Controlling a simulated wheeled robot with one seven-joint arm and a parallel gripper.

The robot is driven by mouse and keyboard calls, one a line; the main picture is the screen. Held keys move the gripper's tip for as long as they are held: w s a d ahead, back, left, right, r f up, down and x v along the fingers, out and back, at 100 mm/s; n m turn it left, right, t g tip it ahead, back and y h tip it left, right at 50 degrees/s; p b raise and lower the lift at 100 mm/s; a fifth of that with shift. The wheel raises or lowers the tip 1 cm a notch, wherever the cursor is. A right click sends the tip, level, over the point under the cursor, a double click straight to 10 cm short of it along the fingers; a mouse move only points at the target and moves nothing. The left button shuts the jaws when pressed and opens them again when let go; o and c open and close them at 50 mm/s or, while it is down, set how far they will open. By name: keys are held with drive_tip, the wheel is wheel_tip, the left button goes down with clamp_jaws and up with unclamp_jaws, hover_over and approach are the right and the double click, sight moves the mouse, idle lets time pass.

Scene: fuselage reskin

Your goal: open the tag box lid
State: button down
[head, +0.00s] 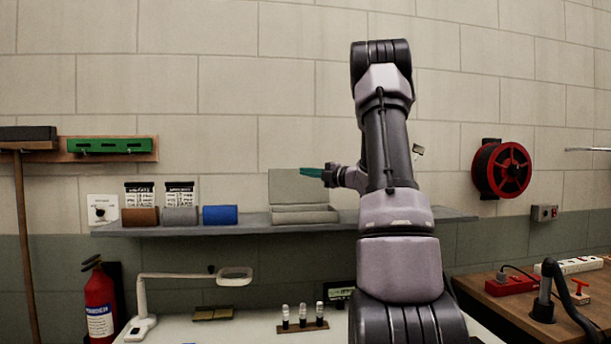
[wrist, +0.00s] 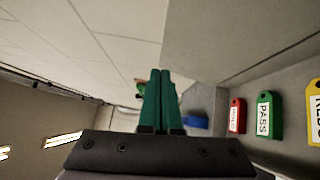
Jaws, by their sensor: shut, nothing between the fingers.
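The grey tag box (head: 305,215) sits on the wall shelf, left of my arm. Its lid (head: 298,186) stands up at the back, raised off the box. The lid (wrist: 235,35) fills the upper right of the wrist view. Inside the box show a red tag (wrist: 237,116), a green PASS tag (wrist: 267,115) and a yellow tag (wrist: 314,112) cut by the frame edge. My gripper (head: 303,172) has teal fingers, shut and empty, in front of the raised lid in the head view. They also show side by side in the wrist view (wrist: 160,73). I cannot tell whether they touch the lid.
The shelf (head: 180,229) also holds a brown, a grey and a blue roll (head: 220,215) left of the box. A magnifier lamp (head: 234,276) and a small rack of vials (head: 302,320) stand on the bench below. A red reel (head: 502,169) hangs on the wall at right.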

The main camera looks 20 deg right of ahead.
drive_tip(key=r+v, duration=0.2)
drive_tip(key=v, duration=0.8)
drive_tip(key=s+a+n+g+y, duration=0.1)
drive_tip(key=s+a+n+g, duration=0.4)
drive_tip(key=a+n, duration=0.5)
drive_tip(key=s+a+n+g, duration=0.4)
drive_tip(key=s+a+n, duration=0.3)
drive_tip(key=a, duration=0.5)
drive_tip(key=s+a+f+n+h, duration=0.1)
drive_tip(key=s+n+h, duration=0.3)
drive_tip(key=s+n, duration=0.4)
drive_tip(key=s+a+f+n+h, duration=0.2)
drive_tip(key=s+n, duration=0.6)
drive_tip(key=n, duration=1)
wheel_tip(320, 180, down, 2)
drive_tip(key=shift+s+a+f+h, duration=0.1)
drive_tip(key=shift+s+a+h, duration=0.3)
drive_tip(key=shift+h, duration=0.7)
drive_tip(key=c, duration=1.5)
unclamp_jaws()
drive_tip(key=shift+c, duration=0.2)
